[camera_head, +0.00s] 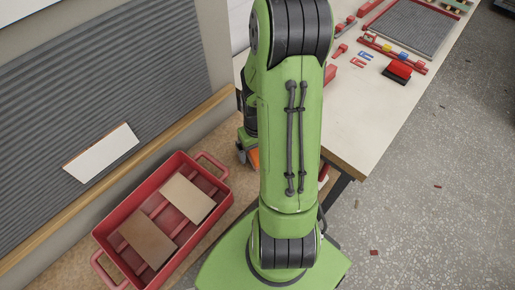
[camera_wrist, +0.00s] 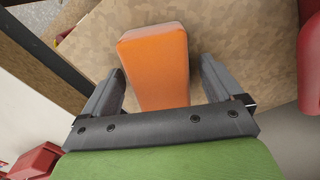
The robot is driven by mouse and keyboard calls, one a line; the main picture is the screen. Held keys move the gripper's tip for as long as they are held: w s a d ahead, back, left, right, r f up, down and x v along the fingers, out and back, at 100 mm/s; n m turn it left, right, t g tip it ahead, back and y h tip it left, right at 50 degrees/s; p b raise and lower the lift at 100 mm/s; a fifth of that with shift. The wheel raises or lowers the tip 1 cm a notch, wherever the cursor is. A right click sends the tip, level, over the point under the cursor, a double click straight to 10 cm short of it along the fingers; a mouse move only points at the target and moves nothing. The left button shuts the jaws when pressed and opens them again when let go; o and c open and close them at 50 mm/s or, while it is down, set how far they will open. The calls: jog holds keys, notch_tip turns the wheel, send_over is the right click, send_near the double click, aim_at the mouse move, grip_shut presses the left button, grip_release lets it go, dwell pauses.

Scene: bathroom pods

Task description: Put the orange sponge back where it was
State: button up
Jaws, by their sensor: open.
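The orange sponge (camera_wrist: 158,62) is a block on a tan speckled surface in the wrist view. My gripper (camera_wrist: 161,70) is open, with one finger on each side of the sponge. A gap shows at least on the right side; whether the left finger touches it I cannot tell. In the head view only a small orange part of the sponge (camera_head: 254,158) shows beside my arm, and most of my gripper (camera_head: 244,150) is hidden behind the arm.
A red tray (camera_head: 109,219) with handles holds two tan tiles at the lower left. A white tile (camera_head: 101,152) lies against a grey ribbed panel (camera_head: 95,75). A pale table (camera_head: 355,130) at the right carries red pieces and a red-and-black block (camera_head: 397,73). Speckled floor on the right is mostly clear.

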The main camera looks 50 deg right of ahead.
notch_tip(320, 180, up, 12)
jog(key=p, duration=0.4)
jog(key=s+a+r+n+t, duration=0.2)
jog(key=s+a+r, duration=0.1)
jog(key=a+r, duration=0.5)
jog(key=s+a+r+n+t+p, duration=0.1)
jog(key=s+a+r+n+t, duration=0.1)
jog(key=a+r, duration=0.6)
jog(key=shift+s+a+r+t, duration=0.35)
jog(key=shift+s+a+t, duration=0.15)
jog(key=shift+s+t, duration=0.35)
